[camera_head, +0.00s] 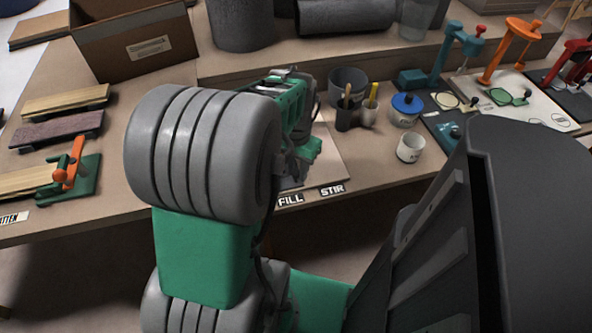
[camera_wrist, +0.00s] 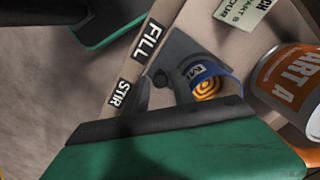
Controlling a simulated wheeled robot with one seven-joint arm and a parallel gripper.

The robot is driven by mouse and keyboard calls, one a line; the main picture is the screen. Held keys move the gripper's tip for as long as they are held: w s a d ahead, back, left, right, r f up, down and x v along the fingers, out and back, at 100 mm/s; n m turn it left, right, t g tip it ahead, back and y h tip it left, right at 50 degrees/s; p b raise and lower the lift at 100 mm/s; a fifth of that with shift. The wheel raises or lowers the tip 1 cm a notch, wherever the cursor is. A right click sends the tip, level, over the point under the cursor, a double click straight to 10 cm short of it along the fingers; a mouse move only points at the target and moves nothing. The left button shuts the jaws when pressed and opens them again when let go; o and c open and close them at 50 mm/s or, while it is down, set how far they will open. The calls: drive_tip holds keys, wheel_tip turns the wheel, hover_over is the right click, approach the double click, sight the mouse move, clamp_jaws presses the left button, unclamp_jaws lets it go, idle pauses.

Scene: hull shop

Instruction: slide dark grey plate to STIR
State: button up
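The dark grey plate (camera_wrist: 183,46) shows in the wrist view beside the FILL label (camera_wrist: 147,42). A blue cup (camera_wrist: 205,80) with orange rings inside stands on it. The STIR label (camera_wrist: 121,93) lies nearer, down-left.
An orange-labelled PART A can (camera_wrist: 290,82) stands right of the cup in the wrist view. In the head view, a white cup (camera_head: 410,148), a blue-lidded tin (camera_head: 406,109) and dark tool pots stand to the right. A cardboard box (camera_head: 135,45) stands at the back left.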

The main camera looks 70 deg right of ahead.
clamp_jaws()
idle(1.4)
